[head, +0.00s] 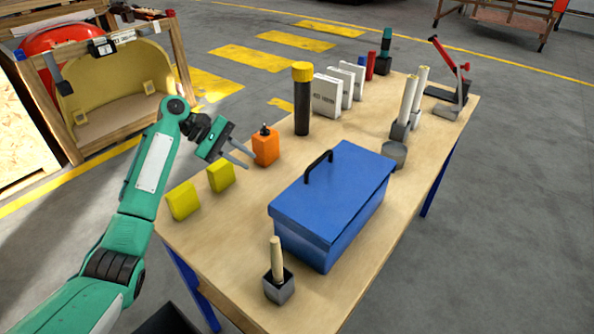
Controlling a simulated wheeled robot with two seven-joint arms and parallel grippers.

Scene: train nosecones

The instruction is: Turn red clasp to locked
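No clasp can be made out for certain. A red-handled device (443,59) with a dark base stands at the far right end of the table, its lever raised and tilted. A red nosecone (62,45) sits in a wooden crate at the upper left, with black latch-like fittings (103,46) near it. Whether any of these is the clasp, I cannot tell. My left gripper (250,162) is open, its two fingers apart and empty. It is over the table's left edge, just left of an orange bottle (266,148). My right gripper is not in view.
The wooden table (225,235) holds a blue toolbox (325,205), a black cylinder with yellow cap (302,100), white boxes (327,95), yellow blocks (183,201) and a brush-like tool in a grey holder (278,285). Grey floor is open at the right.

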